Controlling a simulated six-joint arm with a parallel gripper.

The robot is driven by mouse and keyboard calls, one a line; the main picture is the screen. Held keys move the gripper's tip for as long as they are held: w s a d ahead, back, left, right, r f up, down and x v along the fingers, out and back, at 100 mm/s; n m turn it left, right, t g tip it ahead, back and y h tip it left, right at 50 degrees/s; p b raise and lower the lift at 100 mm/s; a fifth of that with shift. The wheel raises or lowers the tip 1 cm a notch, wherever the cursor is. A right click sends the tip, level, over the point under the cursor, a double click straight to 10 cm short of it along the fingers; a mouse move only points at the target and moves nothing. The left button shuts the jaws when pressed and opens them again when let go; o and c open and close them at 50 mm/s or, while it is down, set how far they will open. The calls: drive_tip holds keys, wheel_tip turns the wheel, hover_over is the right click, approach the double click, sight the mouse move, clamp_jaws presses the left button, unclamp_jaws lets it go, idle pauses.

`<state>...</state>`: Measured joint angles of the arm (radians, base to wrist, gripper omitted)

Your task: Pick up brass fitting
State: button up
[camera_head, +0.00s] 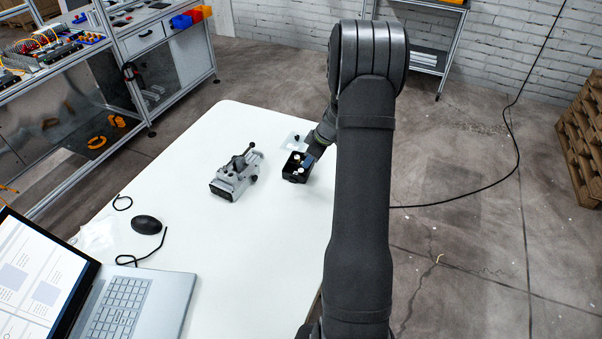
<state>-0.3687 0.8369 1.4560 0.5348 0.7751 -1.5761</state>
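I cannot make out a brass fitting in this view. A small black box (293,177) sits on the white table, with small white and blue items in it, too small to identify. My gripper (310,158) is at the right side of this box, low over it. My arm hides part of the gripper and the table behind it. I cannot see the fingertips clearly enough to tell whether they are open or shut, or hold anything.
A grey clamp-like device (237,174) stands left of the box. A clear bag (294,141) lies behind it. A mouse (147,224), a black cable (150,254) and a laptop (120,305) are at the front left. The white table (250,260) is clear in front of the box.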

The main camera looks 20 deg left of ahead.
sight(301, 170)
drive_tip(key=shift+x, duration=3.15)
drive_tip(key=shift+a, duration=0.1)
clamp_jaws()
